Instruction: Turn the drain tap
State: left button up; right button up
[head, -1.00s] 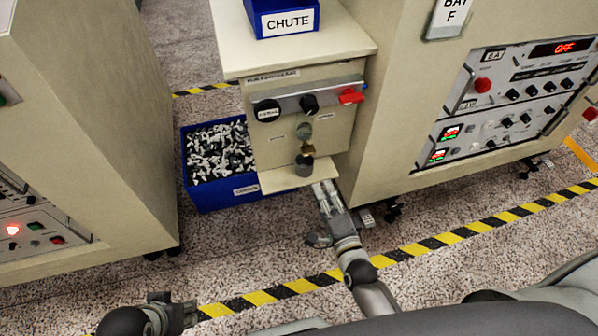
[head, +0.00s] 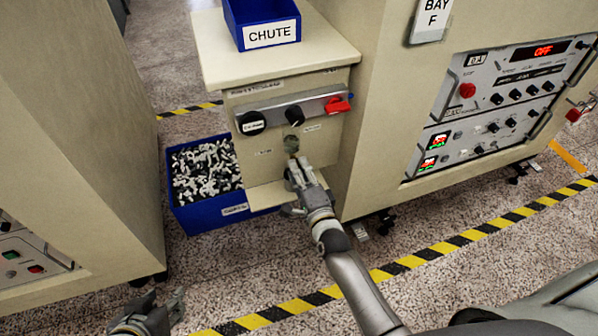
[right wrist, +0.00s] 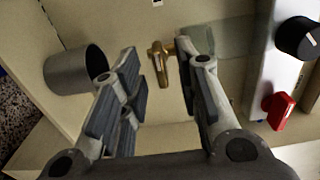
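The drain tap is a small brass fitting on the cream panel, seen in the right wrist view (right wrist: 160,62) and just above my fingers in the head view (head: 292,156). My right gripper (head: 299,173) is in front of the panel. In the right wrist view its fingers (right wrist: 160,78) are open, with the brass tap showing in the gap between them. I cannot tell whether either finger touches it. A grey cup (right wrist: 76,70) is left of the tap in the wrist view; my gripper hides it in the head view. My left gripper (head: 163,298) is open and empty at the bottom left.
The panel carries a red lever (head: 338,104), a black knob (head: 294,115) and a round black control (head: 251,122). A blue bin of small parts (head: 212,213) stands on the floor at left. A blue CHUTE box (head: 268,36) is on top. Cabinets flank both sides.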

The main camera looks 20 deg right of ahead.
pick_arm(q)
jog(key=shift+w+d+r, duration=0.1)
jog(key=shift+w+r, duration=0.05)
jog(key=shift+w, duration=0.15)
pick_arm(e)
jog(key=shift+w, duration=0.25)
jog(key=shift+c, duration=0.4)
grip_shut()
pick_arm(q)
jog(key=shift+s, duration=0.1)
